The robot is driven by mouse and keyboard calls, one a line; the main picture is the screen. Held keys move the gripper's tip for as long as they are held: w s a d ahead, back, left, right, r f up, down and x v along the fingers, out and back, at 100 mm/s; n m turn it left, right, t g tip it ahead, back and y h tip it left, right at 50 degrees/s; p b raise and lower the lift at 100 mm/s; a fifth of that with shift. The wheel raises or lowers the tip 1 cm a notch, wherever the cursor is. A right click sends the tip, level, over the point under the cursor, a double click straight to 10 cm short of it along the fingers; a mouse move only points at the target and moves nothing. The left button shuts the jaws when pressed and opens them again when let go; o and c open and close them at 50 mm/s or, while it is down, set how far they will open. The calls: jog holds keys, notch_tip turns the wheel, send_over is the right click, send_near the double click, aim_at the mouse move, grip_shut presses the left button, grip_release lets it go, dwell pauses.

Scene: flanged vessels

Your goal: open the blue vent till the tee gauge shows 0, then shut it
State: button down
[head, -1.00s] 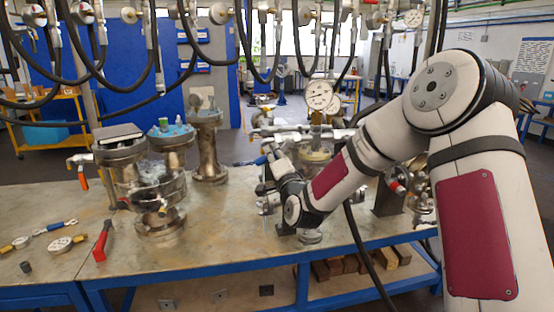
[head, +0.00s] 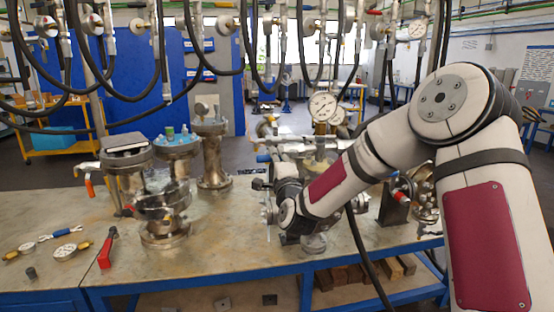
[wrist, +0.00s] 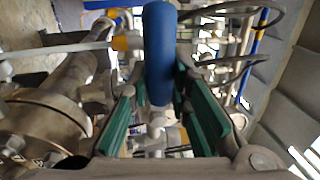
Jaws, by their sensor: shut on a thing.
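The blue vent handle (wrist: 158,55) stands between the green finger pads of my gripper (wrist: 155,85) in the wrist view, and my gripper is shut on it. In the head view a small blue part (head: 263,158) shows just above my gripper, which is mostly hidden by my wrist. The tee gauge (head: 322,106), round with a white face, stands above the pipework behind my forearm. Its needle is too small to read surely. The vent's body is partly hidden.
Steel flanged vessels (head: 212,155) stand on the bench left of my gripper. A red-handled tool (head: 107,247) and loose gauges (head: 64,252) lie at the front left. Black hoses (head: 190,100) hang overhead. A valve with a red handle (head: 402,196) is right of my forearm.

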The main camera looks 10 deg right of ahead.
jog(key=c, duration=1.5)
grip_release()
jog(key=shift+o, duration=0.2)
jog(key=shift+s, duration=0.1)
jog(key=s+f, duration=0.2)
jog(key=s, duration=0.9)
jog(key=shift+s+f, duration=0.15)
jog(key=shift+s, duration=0.15)
